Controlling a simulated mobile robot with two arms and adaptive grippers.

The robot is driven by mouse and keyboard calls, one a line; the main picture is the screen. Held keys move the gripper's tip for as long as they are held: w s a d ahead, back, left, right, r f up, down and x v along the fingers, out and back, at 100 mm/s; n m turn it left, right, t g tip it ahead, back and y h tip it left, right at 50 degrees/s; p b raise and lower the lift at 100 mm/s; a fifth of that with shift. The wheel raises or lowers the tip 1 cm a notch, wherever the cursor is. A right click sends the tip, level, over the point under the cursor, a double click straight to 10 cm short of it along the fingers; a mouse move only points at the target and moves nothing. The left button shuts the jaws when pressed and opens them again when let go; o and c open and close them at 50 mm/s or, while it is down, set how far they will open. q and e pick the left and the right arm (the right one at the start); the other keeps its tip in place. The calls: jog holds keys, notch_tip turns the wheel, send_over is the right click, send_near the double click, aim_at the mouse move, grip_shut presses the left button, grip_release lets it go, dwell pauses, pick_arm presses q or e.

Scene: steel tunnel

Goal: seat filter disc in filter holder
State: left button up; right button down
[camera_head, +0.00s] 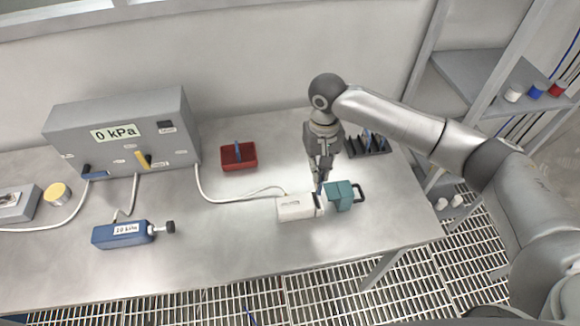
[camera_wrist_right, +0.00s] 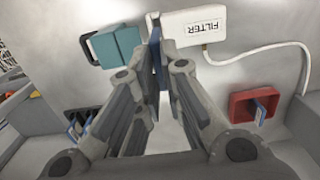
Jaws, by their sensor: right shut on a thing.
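The filter holder shows as a white block (camera_head: 295,208) with a hose and a teal block (camera_head: 339,198) with a dark handle to its right, with a gap between them. In the right wrist view the white block (camera_wrist_right: 200,30) reads FILTER, and the teal block (camera_wrist_right: 117,44) is at upper left. My right gripper (camera_head: 320,178) points down over the gap, shut on a thin blue filter disc (camera_wrist_right: 157,52) held on edge. The disc's lower edge is between the blocks; I cannot tell whether it touches either. My left gripper is not in view.
A red tray (camera_head: 225,163) holding a blue piece stands behind the filter holder. A dark rack (camera_head: 375,151) with blue pieces is at back right. A grey box (camera_head: 120,125) reads 0 kPa; a blue unit (camera_head: 106,237) reads 20 kPa. Hoses cross the steel table.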

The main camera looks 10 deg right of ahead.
jog(key=shift+d+p, duration=0.2)
jog(key=shift+p, duration=0.15)
jog(key=shift+f+b, duration=0.5)
jog(key=shift+f, duration=2.35)
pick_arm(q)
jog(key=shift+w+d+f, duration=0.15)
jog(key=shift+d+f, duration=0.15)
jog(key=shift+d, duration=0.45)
pick_arm(e)
jog(key=shift+f, duration=0.1)
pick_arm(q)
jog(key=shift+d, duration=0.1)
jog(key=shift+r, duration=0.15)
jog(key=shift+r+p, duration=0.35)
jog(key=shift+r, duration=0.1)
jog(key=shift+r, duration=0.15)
